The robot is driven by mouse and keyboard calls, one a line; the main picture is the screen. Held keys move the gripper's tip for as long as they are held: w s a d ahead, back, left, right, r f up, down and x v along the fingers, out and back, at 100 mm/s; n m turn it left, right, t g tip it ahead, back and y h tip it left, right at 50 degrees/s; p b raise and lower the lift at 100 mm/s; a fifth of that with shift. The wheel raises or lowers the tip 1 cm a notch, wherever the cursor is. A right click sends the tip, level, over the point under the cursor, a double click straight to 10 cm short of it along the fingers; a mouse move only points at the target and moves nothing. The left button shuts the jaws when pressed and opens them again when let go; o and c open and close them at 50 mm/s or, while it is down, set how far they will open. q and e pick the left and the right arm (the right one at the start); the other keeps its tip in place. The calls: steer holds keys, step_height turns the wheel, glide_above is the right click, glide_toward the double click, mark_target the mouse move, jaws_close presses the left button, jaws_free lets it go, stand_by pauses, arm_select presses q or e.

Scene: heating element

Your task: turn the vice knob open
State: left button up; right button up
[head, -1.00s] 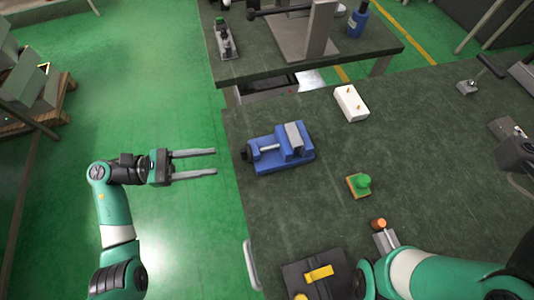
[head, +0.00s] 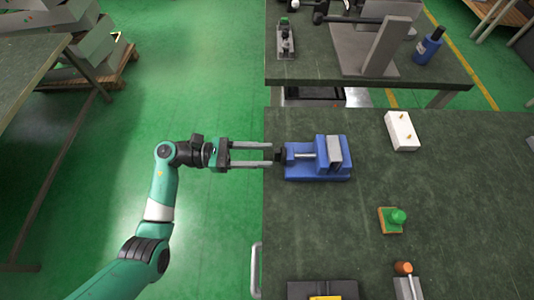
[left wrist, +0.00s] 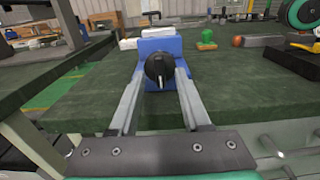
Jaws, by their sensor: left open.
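The blue vice (head: 325,160) sits near the left edge of the dark green table. It also shows in the left wrist view (left wrist: 160,48). Its dark round knob (head: 280,154) faces left toward my gripper. My left gripper (head: 272,154) is open, with its fingertips at the knob. In the left wrist view the knob (left wrist: 159,67) lies between the tips of the two fingers (left wrist: 160,85), one on each side. I cannot tell whether the fingers touch it. My right gripper does not show.
A white block (head: 402,132) and a green-handled stamp-like piece (head: 393,220) lie right of the vice on the table (head: 460,200). An orange-topped tool (head: 404,270) lies at the front. A second bench (head: 310,68) stands behind.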

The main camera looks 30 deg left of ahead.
arm_select(q)
steer(key=shift+x, duration=0.8)
jaws_close()
